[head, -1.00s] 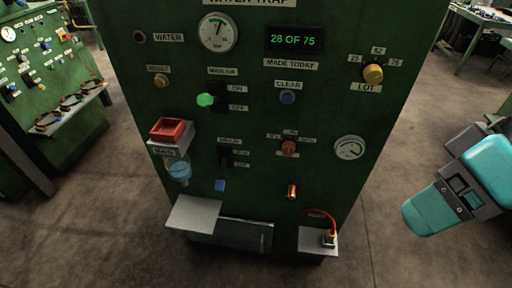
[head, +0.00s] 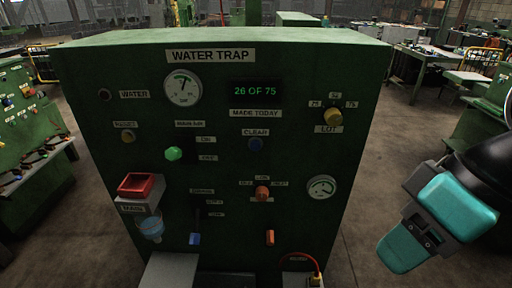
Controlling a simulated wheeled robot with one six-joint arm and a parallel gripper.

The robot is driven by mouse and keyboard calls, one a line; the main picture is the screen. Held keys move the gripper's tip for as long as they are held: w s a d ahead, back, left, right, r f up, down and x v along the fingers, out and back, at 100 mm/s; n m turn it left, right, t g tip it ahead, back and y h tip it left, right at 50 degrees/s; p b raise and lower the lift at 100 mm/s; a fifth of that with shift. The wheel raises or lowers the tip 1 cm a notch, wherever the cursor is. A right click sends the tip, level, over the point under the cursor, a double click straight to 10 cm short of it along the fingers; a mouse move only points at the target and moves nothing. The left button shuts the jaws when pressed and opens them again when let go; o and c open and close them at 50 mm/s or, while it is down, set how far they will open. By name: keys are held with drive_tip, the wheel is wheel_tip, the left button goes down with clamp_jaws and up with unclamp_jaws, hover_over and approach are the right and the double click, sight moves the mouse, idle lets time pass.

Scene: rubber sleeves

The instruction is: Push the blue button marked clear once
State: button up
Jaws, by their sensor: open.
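The blue button (head: 255,144) is a small round button on the front of the green water trap cabinet (head: 215,120). The label CLEAR (head: 256,132) sits just above it, below the MADE TODAY label. The display (head: 256,91) reads 26 OF 75. My gripper (head: 405,248), teal and dark grey, is at the lower right, well to the right of the button and apart from the cabinet front. Its fingers are seen from the side, so the gap between them does not show clearly.
Near the button are an orange knob (head: 262,193), a green knob (head: 173,153), a yellow lot knob (head: 333,116) and a gauge (head: 321,188). Open floor lies right of the cabinet.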

clamp_jaws()
idle(1.4)
